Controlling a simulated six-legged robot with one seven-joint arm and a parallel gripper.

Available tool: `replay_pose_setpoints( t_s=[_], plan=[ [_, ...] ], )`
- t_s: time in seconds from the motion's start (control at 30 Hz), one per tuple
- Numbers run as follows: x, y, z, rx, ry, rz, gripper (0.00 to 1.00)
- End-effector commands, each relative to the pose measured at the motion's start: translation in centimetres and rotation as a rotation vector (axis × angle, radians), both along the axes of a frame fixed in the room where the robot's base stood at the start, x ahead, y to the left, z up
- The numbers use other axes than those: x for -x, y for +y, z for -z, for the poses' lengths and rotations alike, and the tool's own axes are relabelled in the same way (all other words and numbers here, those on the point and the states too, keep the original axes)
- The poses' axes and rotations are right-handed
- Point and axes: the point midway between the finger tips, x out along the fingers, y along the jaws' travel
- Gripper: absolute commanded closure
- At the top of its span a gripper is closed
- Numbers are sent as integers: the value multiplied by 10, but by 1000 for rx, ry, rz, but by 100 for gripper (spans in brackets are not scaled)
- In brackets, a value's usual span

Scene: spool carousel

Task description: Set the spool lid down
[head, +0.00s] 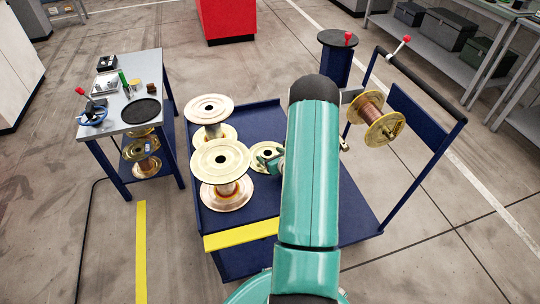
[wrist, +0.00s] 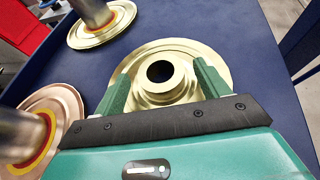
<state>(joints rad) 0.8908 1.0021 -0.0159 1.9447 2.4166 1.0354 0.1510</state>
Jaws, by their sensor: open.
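The spool lid is a gold disc with a raised round hub and a dark central hole. In the wrist view the lid (wrist: 172,50) lies flat on the blue cart deck (wrist: 200,18). My gripper (wrist: 162,80) is open, with one green finger on each side of the hub. I cannot tell whether the fingers touch the hub. In the head view the lid (head: 262,151) shows just left of my arm, partly hidden by my gripper (head: 272,161).
Two gold spools (head: 209,107) (head: 219,160) stand on the cart left of the lid, the front one close by. A copper-wound spool (head: 371,108) is mounted at the cart's right side. A grey side table (head: 112,122) stands left. My arm hides much of the deck.

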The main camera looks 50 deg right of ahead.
Motion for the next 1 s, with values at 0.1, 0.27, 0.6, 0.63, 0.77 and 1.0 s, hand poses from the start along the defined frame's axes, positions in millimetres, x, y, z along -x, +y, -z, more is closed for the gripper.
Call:
replay_pose_setpoints(
  t_s=[0.1,0.27,0.6,0.63,0.77,1.0],
  plan=[
    [19,3,-9,1,0,4,26],
    [51,11,-23,1,-1,4,26],
    [98,23,-42,1,-1,3,26],
    [99,24,-43,1,-1,2,26],
    [102,25,-44,1,-1,1,26],
    [101,25,-44,1,-1,1,26]
  ],
)
